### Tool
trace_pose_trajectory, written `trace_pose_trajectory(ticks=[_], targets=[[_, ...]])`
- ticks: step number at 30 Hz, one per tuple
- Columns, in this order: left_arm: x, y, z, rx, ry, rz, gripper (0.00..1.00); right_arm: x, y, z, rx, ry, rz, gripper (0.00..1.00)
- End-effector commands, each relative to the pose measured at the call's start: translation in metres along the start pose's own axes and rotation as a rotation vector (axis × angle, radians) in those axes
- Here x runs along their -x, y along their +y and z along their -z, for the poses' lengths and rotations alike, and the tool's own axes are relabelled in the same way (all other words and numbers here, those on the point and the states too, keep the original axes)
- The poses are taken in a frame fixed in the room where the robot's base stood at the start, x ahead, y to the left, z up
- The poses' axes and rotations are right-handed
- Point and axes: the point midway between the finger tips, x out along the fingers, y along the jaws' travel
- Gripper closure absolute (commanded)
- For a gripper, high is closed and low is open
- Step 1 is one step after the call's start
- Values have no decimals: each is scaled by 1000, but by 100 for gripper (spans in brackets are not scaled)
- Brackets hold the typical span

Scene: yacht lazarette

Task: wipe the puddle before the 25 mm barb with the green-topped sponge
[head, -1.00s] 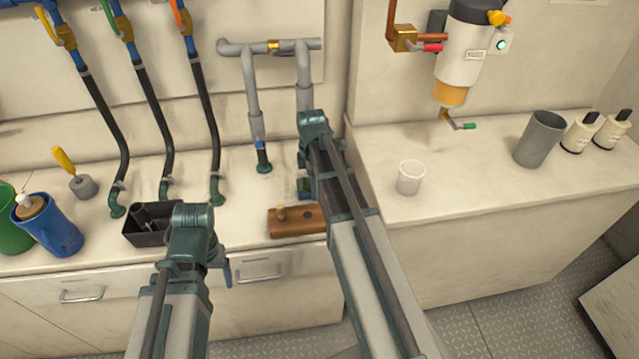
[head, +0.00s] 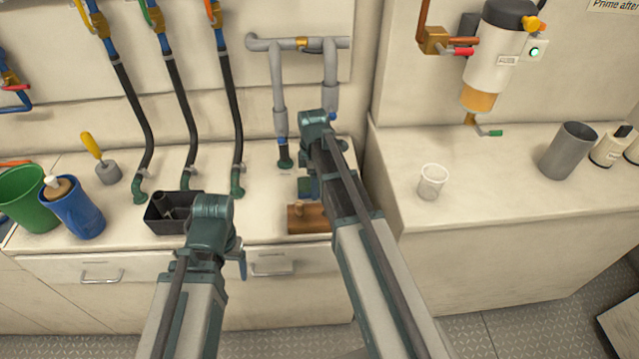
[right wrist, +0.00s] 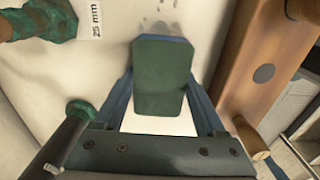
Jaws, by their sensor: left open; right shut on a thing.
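The sponge (right wrist: 160,78), with its dark green top and a blue edge, is between the fingers of my right gripper (right wrist: 162,95), which is shut on it over the pale counter. The puddle (right wrist: 158,22) shows as small grey wet spots just beyond the sponge's far end. A green barb (right wrist: 42,22) stands at upper left beside the "25 mm" label (right wrist: 96,20). My left gripper (head: 241,262) is open and empty before the counter front.
A wooden block (right wrist: 265,60) with a peg lies close on the right in the wrist view. A black tray (head: 160,225) sits near my left wrist. Hoses end in green barbs (head: 237,190) on the counter. A white cup (head: 432,181) stands on the right counter.

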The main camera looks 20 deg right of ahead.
Motion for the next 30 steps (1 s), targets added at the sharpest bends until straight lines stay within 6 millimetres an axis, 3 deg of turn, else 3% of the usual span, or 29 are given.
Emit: trace_pose_trajectory(ticks=[11,24,30], targets=[[-3,0,0,0,0,0,22,-3,2,-5,-3,-4,0,71],[-1,0,0,0,0,0,22,-1,1,-41,-6,-10,0,72],[-1,0,0,0,0,0,22,-1,1,-46,-4,-8,0,72]])
